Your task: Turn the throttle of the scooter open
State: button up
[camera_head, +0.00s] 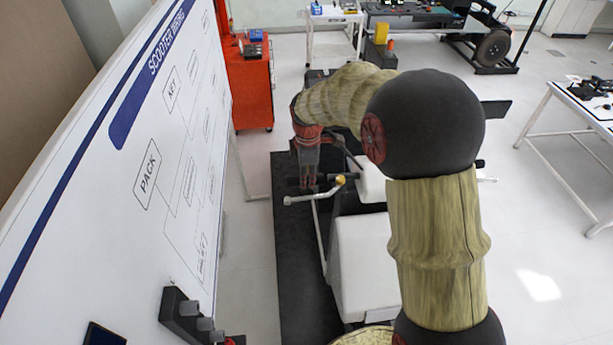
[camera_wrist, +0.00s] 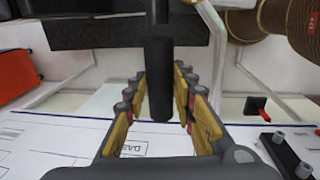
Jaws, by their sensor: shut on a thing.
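The scooter's white body (camera_head: 362,262) stands below my arm in the head view, with a silver lever (camera_head: 306,198) at the near end of its handlebar. My gripper (camera_head: 309,184) points down at that end and is shut on the throttle. In the wrist view, the throttle (camera_wrist: 159,78) is a dark upright cylinder between the two rows of yellow finger pads of my gripper (camera_wrist: 159,92). The fingers lie on either side of it. In the head view my fingers cover most of the throttle, and its turn angle cannot be told.
A white wiring board (camera_head: 130,190) stands close on the left, with dark fittings (camera_head: 190,318) at its lower edge. A red cabinet (camera_head: 248,85) stands behind it. A white table (camera_head: 585,105) is at the right, with open floor before it.

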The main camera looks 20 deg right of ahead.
jog(key=shift+r+p, duration=0.1)
jog(key=shift+p, duration=0.2)
jog(key=g+p, duration=0.1)
jog(key=p, duration=0.1)
jog(key=shift+w+d+r+g+p, duration=0.1)
jog(key=shift+w+g+p, duration=0.1)
jog(key=shift+g+p, duration=0.2)
jog(key=g+p, duration=0.2)
jog(key=p, duration=0.1)
jog(key=shift+w+g+y, duration=0.25)
jog(key=shift+g+y, duration=0.05)
jog(key=shift+y, duration=0.1)
jog(key=shift+f, duration=0.2)
jog(key=o, duration=1.2)
jog(key=shift+c, duration=0.2)
jog(key=v, duration=1.1)
jog(key=shift+w+r, duration=0.2)
jog(key=shift+r, duration=0.2)
